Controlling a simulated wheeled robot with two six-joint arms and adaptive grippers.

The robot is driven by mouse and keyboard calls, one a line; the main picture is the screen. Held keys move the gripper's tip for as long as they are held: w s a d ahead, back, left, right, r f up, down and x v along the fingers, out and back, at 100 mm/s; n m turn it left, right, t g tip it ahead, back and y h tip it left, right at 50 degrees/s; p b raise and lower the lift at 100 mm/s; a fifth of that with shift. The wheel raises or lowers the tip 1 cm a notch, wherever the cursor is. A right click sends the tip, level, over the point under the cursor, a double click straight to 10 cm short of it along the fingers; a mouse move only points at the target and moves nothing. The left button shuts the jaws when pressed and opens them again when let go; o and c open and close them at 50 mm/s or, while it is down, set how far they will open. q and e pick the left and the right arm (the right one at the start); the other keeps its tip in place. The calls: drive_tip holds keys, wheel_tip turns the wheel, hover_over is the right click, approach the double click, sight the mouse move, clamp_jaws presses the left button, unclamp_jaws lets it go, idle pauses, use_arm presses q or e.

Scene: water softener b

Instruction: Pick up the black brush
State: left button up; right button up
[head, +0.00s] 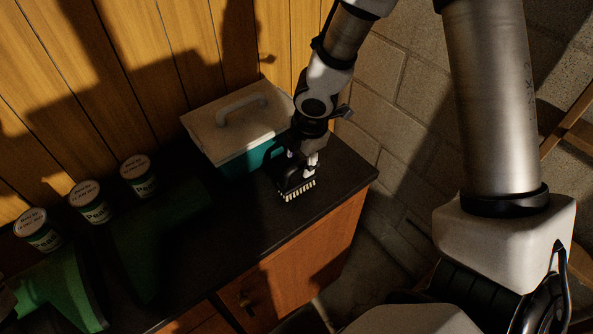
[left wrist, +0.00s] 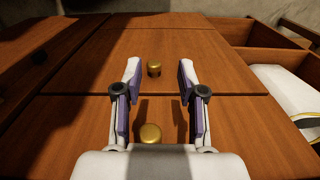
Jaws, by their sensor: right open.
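The black brush (head: 293,182) with pale bristles is on the dark countertop, near its right end in the head view. My right gripper (head: 302,163) is right at the brush, with its fingers open around or just above its top. Shadow and the gripper hide whether they touch it. My left gripper (left wrist: 156,82) is open and empty in the left wrist view, in front of wooden drawer fronts and away from the brush.
A teal box with a cream lid and handle (head: 235,122) stands just behind the brush. Several labelled cans (head: 90,203) line the back left, near green objects (head: 60,285). Brass knobs (left wrist: 150,133) stick out from the drawers, and an open drawer (left wrist: 262,65) is at the right.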

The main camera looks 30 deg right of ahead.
sight(299, 165)
drive_tip(key=f, duration=0.1)
drive_tip(key=f+b, duration=0.1)
drive_tip(key=f, duration=0.1)
drive_tip(key=shift+w+a, duration=0.2)
drive_tip(key=shift+a, duration=0.1)
drive_tip(key=shift+w+a+f, duration=0.15)
drive_tip(key=shift+w+f, duration=0.05)
drive_tip(key=shift+w, duration=0.3)
drive_tip(key=shift+s+d+r, duration=0.15)
drive_tip(key=shift+s+d, duration=0.1)
drive_tip(key=shift+s, duration=0.2)
clamp_jaws()
drive_tip(key=shift+w+a, duration=0.15)
